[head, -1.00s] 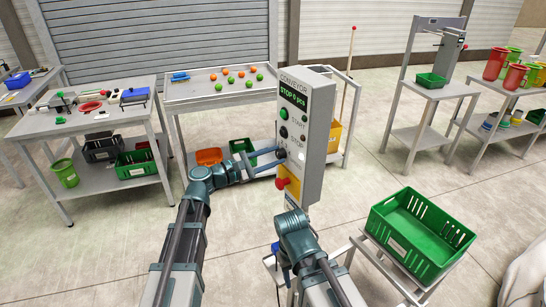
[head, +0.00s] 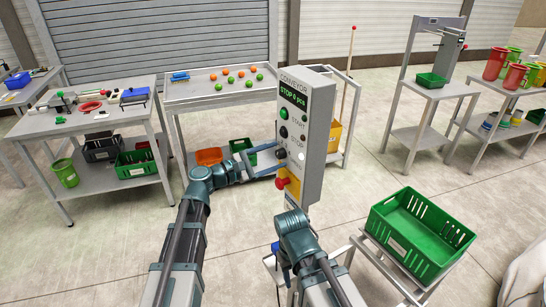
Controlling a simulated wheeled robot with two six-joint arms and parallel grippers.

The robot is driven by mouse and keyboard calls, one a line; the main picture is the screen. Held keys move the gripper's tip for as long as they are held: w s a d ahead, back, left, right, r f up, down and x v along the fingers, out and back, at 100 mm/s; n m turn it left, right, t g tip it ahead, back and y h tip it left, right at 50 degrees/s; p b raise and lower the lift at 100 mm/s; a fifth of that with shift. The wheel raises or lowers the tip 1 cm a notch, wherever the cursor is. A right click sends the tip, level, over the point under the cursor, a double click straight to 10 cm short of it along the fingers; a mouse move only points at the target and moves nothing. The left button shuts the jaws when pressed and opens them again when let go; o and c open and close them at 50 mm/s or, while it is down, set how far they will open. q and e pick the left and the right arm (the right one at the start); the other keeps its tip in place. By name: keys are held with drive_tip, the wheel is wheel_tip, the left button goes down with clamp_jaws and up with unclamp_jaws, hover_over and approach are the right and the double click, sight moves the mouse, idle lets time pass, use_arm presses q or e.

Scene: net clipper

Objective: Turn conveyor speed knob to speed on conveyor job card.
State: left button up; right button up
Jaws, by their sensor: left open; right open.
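The grey conveyor control box (head: 318,140) stands upright in the middle of the head view. Its display reads "STOP 0 pcs". Below are a green START button (head: 284,114), a dark STOP button (head: 283,132), the speed knob (head: 281,154) and a red emergency button (head: 281,184) on yellow. My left gripper (head: 275,161) is open, its fingertips at the box front around the knob's height; contact cannot be told. My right gripper (head: 291,219) is low in front of the box, its fingers mostly hidden by its wrist. I cannot make out a readable job card.
A green crate (head: 385,238) sits on a stand at the right. A table with orange and green balls (head: 185,97) is behind the box. A cluttered workbench (head: 70,130) stands at the left. Open floor lies between them.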

use_arm(q)
drive_tip(key=v, duration=1.3)
drive_tip(key=shift+s+a, duration=0.25)
drive_tip(key=shift+a, duration=0.05)
drive_tip(key=shift+f, duration=0.1)
drive_tip(key=s+d+f+m+g+y, duration=0.5)
drive_tip(key=s+d+f+m+g, duration=0.25)
drive_tip(key=d+f, duration=0.45)
drive_tip(key=s+a+f+m+g+y, duration=0.2)
drive_tip(key=s+a+f+m+y, duration=0.3)
drive_tip(key=s+f+m+y, duration=0.4)
drive_tip(key=s+m+y, duration=0.2)
drive_tip(key=m, duration=0.1)
drive_tip(key=shift+s+a+f+y, duration=0.25)
drive_tip(key=shift+f+y, duration=0.15)
